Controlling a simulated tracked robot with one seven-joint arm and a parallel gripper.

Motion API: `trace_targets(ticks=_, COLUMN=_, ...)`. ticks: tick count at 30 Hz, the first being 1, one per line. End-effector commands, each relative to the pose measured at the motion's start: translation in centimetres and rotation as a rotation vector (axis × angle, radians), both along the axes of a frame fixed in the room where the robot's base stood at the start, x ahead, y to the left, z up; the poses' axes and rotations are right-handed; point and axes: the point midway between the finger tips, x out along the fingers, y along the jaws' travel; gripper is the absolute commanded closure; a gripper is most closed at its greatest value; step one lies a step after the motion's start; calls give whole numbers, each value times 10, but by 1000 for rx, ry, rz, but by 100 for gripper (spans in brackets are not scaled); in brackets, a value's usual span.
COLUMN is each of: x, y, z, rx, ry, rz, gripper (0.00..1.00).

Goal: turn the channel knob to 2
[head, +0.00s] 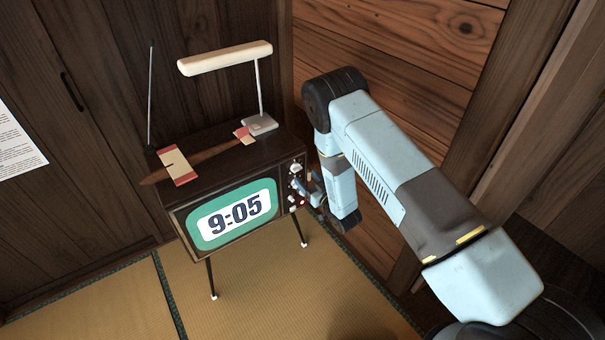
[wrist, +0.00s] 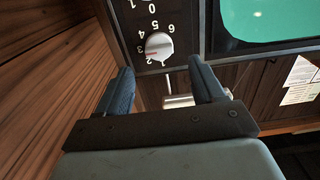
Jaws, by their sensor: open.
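The television (head: 240,215) stands on thin legs, its screen showing 9:05. The white channel knob (wrist: 159,46) has a red mark and printed numbers around it, appearing upside down in the wrist view. The mark points to the lower left there, near 2 and 3; I cannot tell exactly which. The knob also shows high on the control panel in the head view (head: 295,168). My gripper (wrist: 161,72) is open, its two blue fingertips near the panel on either side of the knob's line, with the knob apart from them. In the head view the gripper is small and partly hidden.
A lamp (head: 258,124), a reddish-cream object (head: 179,167) and an antenna (head: 151,100) are on or behind the television top. A second dial's numbers (wrist: 152,6) show at the wrist view's top edge. Wooden walls (head: 400,60) are close behind. The tatami (head: 270,285) in front is clear.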

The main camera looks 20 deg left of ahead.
Motion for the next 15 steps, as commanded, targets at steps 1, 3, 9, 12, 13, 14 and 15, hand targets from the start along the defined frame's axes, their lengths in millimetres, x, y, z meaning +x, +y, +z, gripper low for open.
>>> trace_targets(ticks=1, x=6, y=7, z=0, rx=0, ry=-1, rz=1, gripper=32)
trace_targets(ticks=3, x=13, y=15, z=0, rx=0, ry=-1, rz=1, gripper=32)
trace_targets(ticks=9, x=27, y=32, z=0, rx=1, ry=-1, rz=1, gripper=32)
trace_targets(ticks=12, x=31, y=36, z=0, rx=-1, ry=1, rz=-1, gripper=32)
trace_targets(ticks=13, x=32, y=36, z=0, rx=-1, ry=1, rz=-1, gripper=32)
trace_targets(ticks=14, x=32, y=37, z=0, rx=-1, ry=1, rz=-1, gripper=32)
trace_targets(ticks=15, x=33, y=37, z=0, rx=-1, ry=1, rz=-1, gripper=32)
